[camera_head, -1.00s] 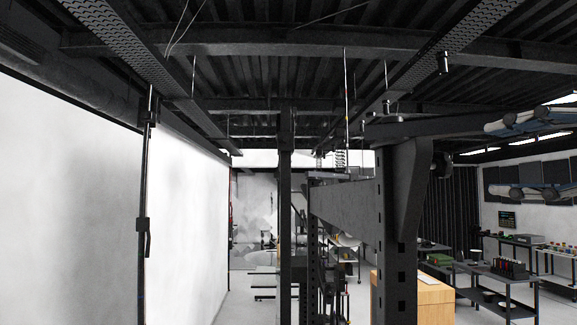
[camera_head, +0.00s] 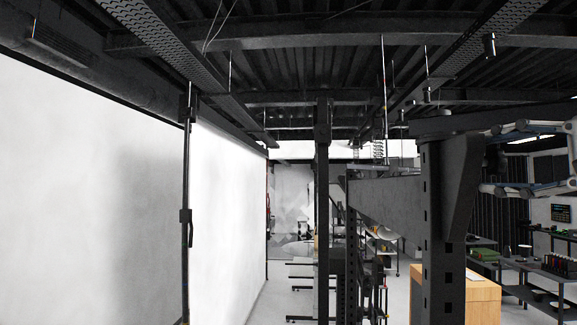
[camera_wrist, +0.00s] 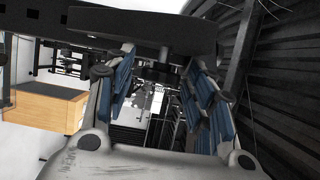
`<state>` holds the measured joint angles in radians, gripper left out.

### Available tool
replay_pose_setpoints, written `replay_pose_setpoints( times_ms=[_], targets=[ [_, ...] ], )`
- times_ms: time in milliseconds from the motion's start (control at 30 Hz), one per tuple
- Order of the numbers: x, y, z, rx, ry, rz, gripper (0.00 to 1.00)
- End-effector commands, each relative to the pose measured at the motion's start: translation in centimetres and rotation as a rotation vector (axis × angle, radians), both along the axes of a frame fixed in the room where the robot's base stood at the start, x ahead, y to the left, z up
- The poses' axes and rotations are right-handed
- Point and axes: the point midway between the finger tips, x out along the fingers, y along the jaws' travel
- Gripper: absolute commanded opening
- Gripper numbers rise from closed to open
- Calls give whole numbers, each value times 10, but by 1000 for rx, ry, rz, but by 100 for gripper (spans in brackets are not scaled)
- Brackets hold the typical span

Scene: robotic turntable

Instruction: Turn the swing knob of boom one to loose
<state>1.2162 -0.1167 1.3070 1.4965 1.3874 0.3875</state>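My gripper (camera_wrist: 160,68) is open in the wrist view, with blue-padded fingers standing apart on the left and right. A dark round part, which may be the swing knob (camera_wrist: 160,74), shows between the fingertips, under a broad dark slab (camera_wrist: 145,28). I cannot tell whether the fingers touch it. In the head view my gripper (camera_head: 484,162) is at the right edge, its two fingers spread beside the top of a dark post (camera_head: 444,230). A dark boom (camera_head: 500,122) runs right from the post top. The knob's setting cannot be read.
A wooden box (camera_head: 480,298) stands behind the post. Benches with equipment (camera_head: 545,275) fill the right. A thin black stand (camera_head: 186,220) is before the white wall (camera_head: 80,190). Another dark upright (camera_head: 322,210) stands mid-view. Beams cross overhead.

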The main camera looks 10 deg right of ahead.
Motion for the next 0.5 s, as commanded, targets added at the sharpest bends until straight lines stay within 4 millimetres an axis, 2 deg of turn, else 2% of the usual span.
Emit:
replay_pose_setpoints(
  times_ms=[67,500],
  targets=[
    [0,0,0,0,0,0,42],
    [0,0,0,0,0,0,13]
  ],
)
